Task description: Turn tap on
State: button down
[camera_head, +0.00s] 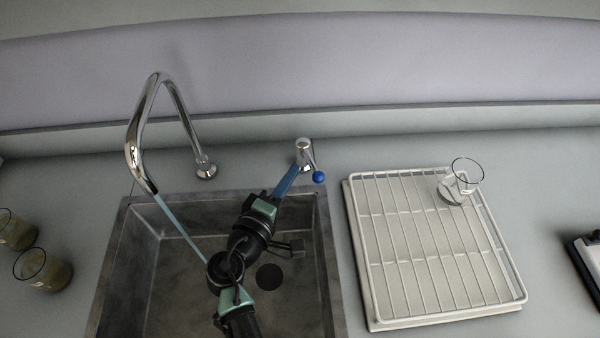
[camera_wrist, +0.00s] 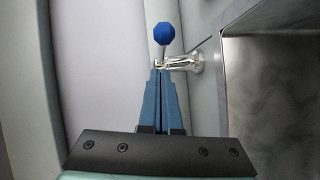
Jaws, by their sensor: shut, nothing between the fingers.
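The tap's curved chrome spout (camera_head: 140,130) rises behind the sink at the left in the head view. A thin pale-blue stream (camera_head: 180,228) runs from its mouth down toward the sink. The chrome tap handle (camera_head: 305,153) with a blue ball knob (camera_head: 318,177) stands behind the sink's right back corner. In the wrist view the handle (camera_wrist: 184,63) and its knob (camera_wrist: 163,33) are just beyond my fingertips. My gripper (camera_head: 295,169) has its blue fingers shut and empty, right beside the handle. I cannot tell whether they touch it. My gripper also shows in the wrist view (camera_wrist: 159,72).
The metal sink (camera_head: 112,262) lies below my arm, with a dark round drain (camera_head: 269,277). A white wire drying rack (camera_head: 415,240) is on the right, holding a clear glass (camera_head: 466,178). Two brown-tinted beakers (camera_head: 45,272) (camera_head: 15,231) stand left. A wall runs behind the counter.

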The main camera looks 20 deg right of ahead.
aim_at(322, 176)
jog(key=shift+d+f, duration=0.2)
jog(key=shift+d, duration=0.9)
jog(key=shift+d, duration=0.1)
jog(key=shift+s+d+n+t+y, duration=0.1)
jog(key=shift+d+n+t+y, duration=0.15)
jog(key=shift+n+y, duration=0.2)
jog(key=shift+p, duration=0.35)
jog(key=shift+s+d+r+n+t+y+p, duration=0.15)
jog(key=shift+d+n+t+y+p, duration=0.25)
jog(key=shift+d+n+t+y, duration=0.8)
jog(key=shift+d+g, duration=0.25)
jog(key=shift+d, duration=0.5)
